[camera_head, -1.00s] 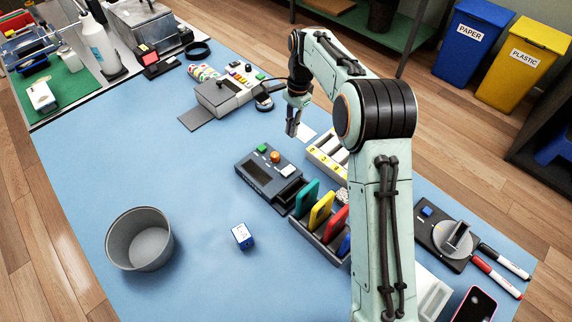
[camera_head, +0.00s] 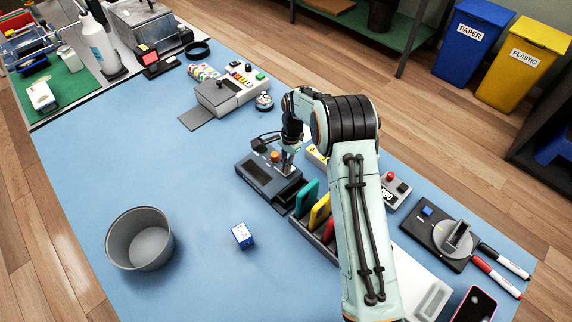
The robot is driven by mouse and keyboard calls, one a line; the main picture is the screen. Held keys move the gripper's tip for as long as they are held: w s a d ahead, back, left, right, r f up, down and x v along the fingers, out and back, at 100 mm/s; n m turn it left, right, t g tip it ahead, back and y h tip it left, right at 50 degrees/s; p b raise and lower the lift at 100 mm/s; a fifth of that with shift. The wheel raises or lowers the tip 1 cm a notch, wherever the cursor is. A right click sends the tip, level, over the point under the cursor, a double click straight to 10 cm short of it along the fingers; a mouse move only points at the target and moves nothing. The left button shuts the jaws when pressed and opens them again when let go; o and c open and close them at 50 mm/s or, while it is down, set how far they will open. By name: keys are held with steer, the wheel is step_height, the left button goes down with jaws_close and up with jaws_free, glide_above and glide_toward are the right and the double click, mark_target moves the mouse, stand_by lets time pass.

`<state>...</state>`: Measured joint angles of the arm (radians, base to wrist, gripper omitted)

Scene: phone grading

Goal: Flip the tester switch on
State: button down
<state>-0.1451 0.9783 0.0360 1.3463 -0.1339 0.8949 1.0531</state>
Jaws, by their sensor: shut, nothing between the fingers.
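The dark grey box with an orange knob (camera_head: 274,155), which looks like the tester (camera_head: 254,181), lies on the blue mat near the middle. My gripper (camera_head: 286,169) is shut and empty, pointing down at the right part of this box. Its fingertips are over or at the spot of the white rocker switch, which they mostly hide. I cannot tell whether they touch it, or which way the switch is set. The green button at the box's back is also hidden.
A rack with teal, yellow and red cards (camera_head: 320,212) stands close to the box's right, under my arm. The blue mat (camera_head: 170,170) is clear at left.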

steer(key=shift+a+f, duration=0.1)
steer(key=shift+f, duration=0.15)
steer(key=shift+w+t, duration=0.1)
steer(key=shift+t, duration=0.2)
steer(key=shift+w+d+r, duration=0.15)
steer(key=shift+w+d, duration=0.25)
steer(key=shift+d, duration=0.2)
step_height(320, 180, up, 14)
steer(key=w+d, duration=0.1)
steer(key=shift+w+d, duration=0.2)
stand_by(0.4)
